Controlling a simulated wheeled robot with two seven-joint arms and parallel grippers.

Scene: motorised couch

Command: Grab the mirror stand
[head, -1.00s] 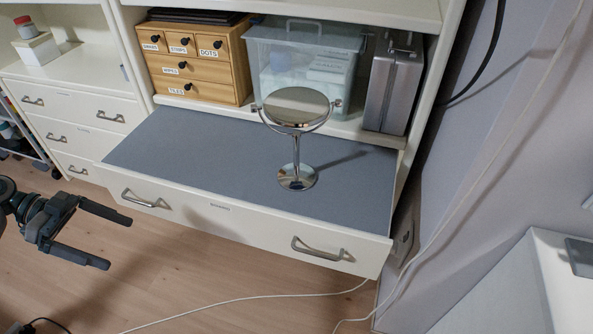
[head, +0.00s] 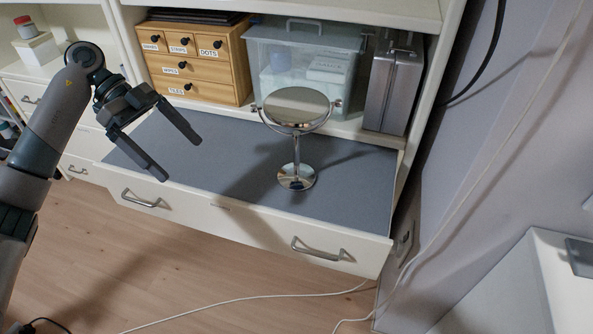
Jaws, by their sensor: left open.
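The mirror stand (head: 297,146) is a chrome round mirror on a thin stem with a round base. It stands upright on the grey top of the pulled-out drawer, right of its middle. My left gripper (head: 181,158) is open and empty above the left part of the grey surface. It is left of the mirror stand, clearly apart from it, with its fingers pointing down and right. My right gripper is not in view.
The grey drawer surface (head: 215,165) is otherwise bare. Behind it stand a wooden box with small labelled drawers (head: 215,68), a clear plastic bin (head: 262,50) and a silver case (head: 392,85). A white cable (head: 250,297) lies on the floor.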

